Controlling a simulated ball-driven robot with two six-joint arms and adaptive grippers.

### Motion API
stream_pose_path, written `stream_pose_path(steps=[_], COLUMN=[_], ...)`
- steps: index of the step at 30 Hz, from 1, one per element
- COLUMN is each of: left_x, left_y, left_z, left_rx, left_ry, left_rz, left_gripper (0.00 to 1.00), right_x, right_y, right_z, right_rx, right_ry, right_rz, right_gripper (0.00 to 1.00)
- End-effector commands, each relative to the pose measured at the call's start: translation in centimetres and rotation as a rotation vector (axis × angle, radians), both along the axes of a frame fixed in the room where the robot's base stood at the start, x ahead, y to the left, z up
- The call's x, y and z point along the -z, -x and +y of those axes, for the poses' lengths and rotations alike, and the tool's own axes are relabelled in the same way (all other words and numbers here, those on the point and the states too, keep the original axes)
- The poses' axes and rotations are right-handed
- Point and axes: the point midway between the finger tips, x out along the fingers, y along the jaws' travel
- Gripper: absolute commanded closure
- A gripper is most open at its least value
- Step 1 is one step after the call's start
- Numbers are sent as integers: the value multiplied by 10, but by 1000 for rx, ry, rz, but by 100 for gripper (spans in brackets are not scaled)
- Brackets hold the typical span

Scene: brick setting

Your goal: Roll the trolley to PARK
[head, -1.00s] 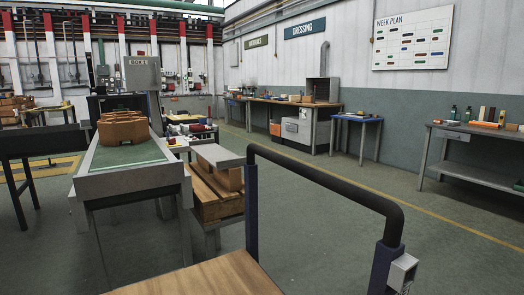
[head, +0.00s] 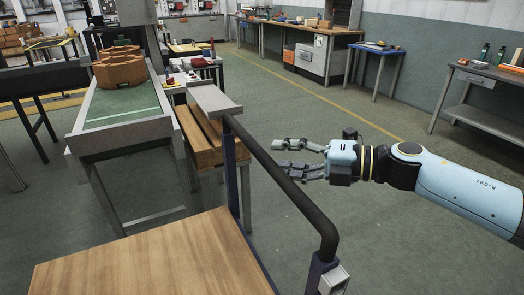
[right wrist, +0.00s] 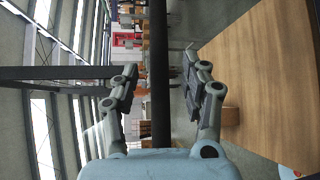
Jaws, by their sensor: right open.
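The trolley has a wooden deck (head: 150,262) at the bottom of the head view and a black push handle (head: 280,178) on dark blue posts. My right gripper (head: 279,157) is open and empty, just right of the handle in the head view, its fingers pointing left toward the bar. In the right wrist view the handle (right wrist: 160,75) runs between the two spread fingers (right wrist: 160,85); I cannot tell whether they touch it. The deck (right wrist: 260,75) shows at right there. No PARK marking can be read. My left gripper is out of view.
A conveyor (head: 120,105) carrying orange-brown bricks (head: 120,68) stands at left. A stack of wooden beams (head: 198,140) lies close behind the trolley. Workbenches (head: 285,27) and a blue-edged table (head: 376,47) line the back. Grey floor right of the trolley is open.

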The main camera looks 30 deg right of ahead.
Motion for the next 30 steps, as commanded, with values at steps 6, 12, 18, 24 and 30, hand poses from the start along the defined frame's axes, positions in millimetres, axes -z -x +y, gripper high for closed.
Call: stream_pose_path(steps=[6, 12, 18, 24, 30], left_x=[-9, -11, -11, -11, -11], left_y=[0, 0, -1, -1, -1], left_z=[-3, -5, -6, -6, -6], left_rx=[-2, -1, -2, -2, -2], left_ry=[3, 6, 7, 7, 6], left_rz=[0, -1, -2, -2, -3], left_gripper=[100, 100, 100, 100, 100], right_x=[3, 6, 7, 7, 7], right_y=[-29, -38, -39, -39, -39], right_z=[24, 33, 34, 33, 33], right_rx=[2, 1, 1, 1, 1], right_ry=[-3, -1, 0, -1, -1], right_rz=[-1, 0, 1, 0, 0], right_gripper=[54, 54, 54, 74, 100])
